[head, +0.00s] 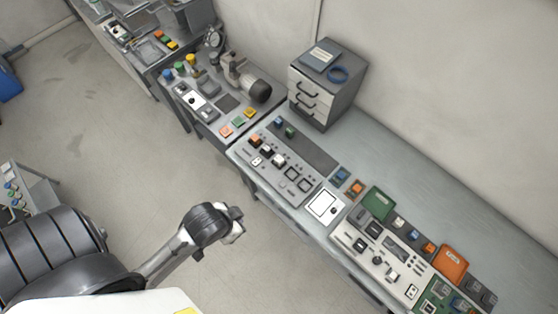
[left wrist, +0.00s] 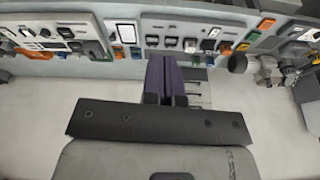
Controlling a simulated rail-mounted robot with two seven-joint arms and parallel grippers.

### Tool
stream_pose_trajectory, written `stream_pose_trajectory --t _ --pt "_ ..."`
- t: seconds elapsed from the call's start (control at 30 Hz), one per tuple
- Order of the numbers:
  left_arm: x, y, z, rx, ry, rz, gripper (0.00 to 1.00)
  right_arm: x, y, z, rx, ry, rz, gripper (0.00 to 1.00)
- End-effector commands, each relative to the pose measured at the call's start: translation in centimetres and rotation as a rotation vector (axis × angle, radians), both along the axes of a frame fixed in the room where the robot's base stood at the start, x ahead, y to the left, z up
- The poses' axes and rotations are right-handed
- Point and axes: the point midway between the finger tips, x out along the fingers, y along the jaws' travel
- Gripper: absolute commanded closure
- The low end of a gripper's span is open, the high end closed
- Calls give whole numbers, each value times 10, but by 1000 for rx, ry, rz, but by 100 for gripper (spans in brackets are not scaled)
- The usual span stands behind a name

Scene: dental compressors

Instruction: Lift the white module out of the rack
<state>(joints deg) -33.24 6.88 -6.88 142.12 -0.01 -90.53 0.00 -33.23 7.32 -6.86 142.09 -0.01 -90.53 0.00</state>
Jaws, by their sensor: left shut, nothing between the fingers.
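The white module (head: 325,204) is a small pale square unit with a dark spot, seated in the row of panels on the long bench between two larger control panels. In the left wrist view a white square face (left wrist: 127,33) between the panels looks like the same module. My left gripper (head: 238,222) is in front of the bench, to the left of the module and apart from it. In the left wrist view its dark fingers (left wrist: 165,78) are closed together and hold nothing. My right gripper is in neither view.
The left control panel (head: 280,172) and right control panel (head: 378,255) flank the module. A green box (head: 377,203) and an orange box (head: 450,263) stand behind the right panel. A grey drawer cabinet (head: 327,85) stands against the wall. Floor in front of the bench is clear.

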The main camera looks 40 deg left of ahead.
Motion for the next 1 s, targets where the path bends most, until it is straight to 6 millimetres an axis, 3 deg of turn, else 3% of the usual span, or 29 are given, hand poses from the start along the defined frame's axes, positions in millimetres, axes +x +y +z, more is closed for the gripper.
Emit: stream_pose_trajectory --t 0.07,0.7,0.9,1.0 --pt "0 0 0 0 0 0 92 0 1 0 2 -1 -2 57" --pt "0 0 0 0 0 0 32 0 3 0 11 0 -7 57" --pt "0 0 -1 0 0 0 32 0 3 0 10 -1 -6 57" --pt "11 0 -3 0 -24 0 32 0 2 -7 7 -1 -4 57"
